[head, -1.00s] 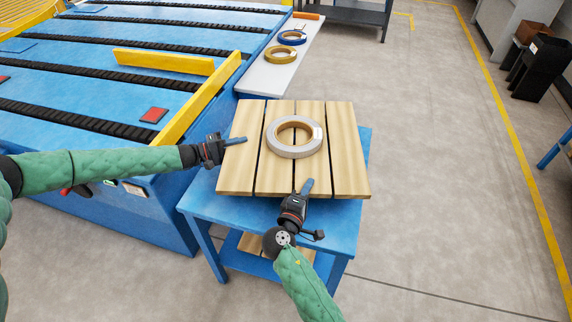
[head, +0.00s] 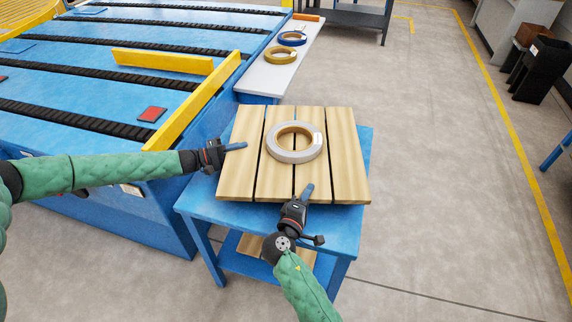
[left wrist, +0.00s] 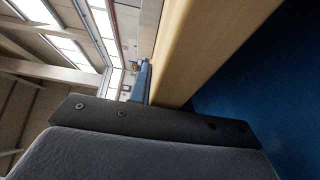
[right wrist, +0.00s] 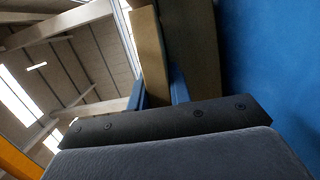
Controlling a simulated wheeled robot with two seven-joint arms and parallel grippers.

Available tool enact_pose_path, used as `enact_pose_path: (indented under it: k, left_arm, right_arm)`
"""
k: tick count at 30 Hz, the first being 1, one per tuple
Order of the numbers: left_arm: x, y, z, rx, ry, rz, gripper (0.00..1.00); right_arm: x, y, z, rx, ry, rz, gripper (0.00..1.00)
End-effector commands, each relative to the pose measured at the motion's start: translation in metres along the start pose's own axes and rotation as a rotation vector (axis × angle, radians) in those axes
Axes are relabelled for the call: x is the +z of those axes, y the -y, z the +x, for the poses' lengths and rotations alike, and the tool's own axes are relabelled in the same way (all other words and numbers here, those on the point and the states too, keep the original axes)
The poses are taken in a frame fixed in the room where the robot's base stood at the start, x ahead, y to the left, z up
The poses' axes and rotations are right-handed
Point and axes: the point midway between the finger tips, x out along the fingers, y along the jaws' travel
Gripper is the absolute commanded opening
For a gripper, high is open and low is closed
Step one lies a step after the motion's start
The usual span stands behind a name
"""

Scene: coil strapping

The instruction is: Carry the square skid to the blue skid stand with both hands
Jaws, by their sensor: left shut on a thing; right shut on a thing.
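The square skid (head: 234,180), made of pale wooden boards, is over the top of the blue stand (head: 200,205). A grey-white ring-shaped coil (head: 295,157) with a tan inside lies flat on the skid. My left gripper (head: 236,147) is shut on the skid's left edge; the wood shows at its fingers in the left wrist view (left wrist: 205,40). My right gripper (head: 307,192) is shut on the skid's near edge, with a board between its fingers in the right wrist view (right wrist: 150,60). Whether the skid touches the stand top or hangs just above it I cannot tell.
Wooden boards (head: 250,245) lie on the stand's lower shelf. A blue conveyor table (head: 60,120) with yellow rails stands at left. Behind, a white table (head: 262,80) holds a yellow coil (head: 281,55) and a blue coil (head: 292,38).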

Motion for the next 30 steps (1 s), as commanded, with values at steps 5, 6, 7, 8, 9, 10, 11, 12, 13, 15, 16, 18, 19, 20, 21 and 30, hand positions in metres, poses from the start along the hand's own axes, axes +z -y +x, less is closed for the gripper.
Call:
enact_pose_path:
  k: [5, 6, 7, 8, 9, 10, 11, 12, 13, 15, 16, 18, 19, 20, 21, 30]
  left_arm:
    - [-0.002, 0.0014, 0.0011, 0.007, 0.0, 0.004, 0.0]
    - [-0.002, 0.0027, 0.0011, 0.007, 0.0, 0.004, 0.0]
    - [-0.001, 0.0046, 0.0001, 0.002, -0.001, 0.002, 0.26]
    - [-0.001, 0.0045, 0.0001, 0.002, -0.001, 0.002, 0.32]
    - [-0.0009, 0.0047, 0.0, 0.002, -0.001, 0.001, 0.4]
    - [-0.0008, 0.0049, 0.0001, 0.002, 0.0, 0.001, 0.42]
    - [-0.0007, 0.0051, 0.0, 0.002, 0.0, 0.001, 0.42]
    - [-0.0006, 0.0053, 0.0, 0.001, 0.0, 0.001, 0.42]
    - [-0.0005, 0.0054, 0.0, 0.001, 0.0, 0.001, 0.42]
    - [-0.0004, 0.0056, 0.0, 0.001, 0.0, 0.001, 0.42]
    - [-0.0004, 0.0057, 0.0, 0.001, 0.0, 0.0, 0.44]
    - [-0.0003, 0.0059, 0.0, 0.001, 0.0, 0.0, 0.57]
    - [-0.0002, 0.0059, 0.0, 0.001, 0.0, 0.0, 0.63]
    - [-0.0002, 0.0059, 0.0, 0.001, 0.0, 0.0, 0.69]
    - [-0.0002, 0.006, 0.0, 0.0, 0.0, 0.0, 0.77]
    - [-0.0002, 0.0062, -0.0011, 0.0, 0.0, 0.0, 0.78]
  right_arm:
    - [0.0001, 0.0039, 0.0006, 0.005, 0.001, 0.001, 0.0]
    - [0.0001, 0.0051, 0.0006, 0.005, 0.001, 0.001, 0.0]
    - [0.0004, 0.0064, 0.0001, 0.001, 0.001, -0.001, 0.26]
    - [0.0004, 0.0062, 0.0001, 0.001, 0.001, -0.001, 0.32]
    - [0.0003, 0.0063, 0.0001, 0.001, 0.0, -0.001, 0.4]
    - [0.0003, 0.0063, 0.0001, 0.001, 0.0, -0.001, 0.42]
    - [0.0003, 0.0063, 0.0001, 0.001, 0.0, -0.001, 0.42]
    - [0.0002, 0.0063, 0.0001, 0.0, 0.0, -0.001, 0.42]
    - [0.0002, 0.0063, 0.0001, 0.0, 0.0, -0.001, 0.42]
    - [0.0002, 0.0063, 0.0001, 0.0, 0.0, -0.001, 0.42]
    - [0.0002, 0.0063, 0.0001, 0.0, 0.0, 0.0, 0.42]
    - [0.0001, 0.0063, 0.0001, 0.0, 0.0, 0.0, 0.42]
    - [0.0001, 0.0063, 0.0, 0.0, 0.0, 0.0, 0.42]
    - [0.0001, 0.0063, 0.0, 0.0, 0.0, 0.0, 0.42]
    - [0.0001, 0.0063, 0.0, 0.0, 0.0, 0.0, 0.42]
    - [0.0, 0.0063, 0.0, 0.0, 0.0, 0.0, 0.42]
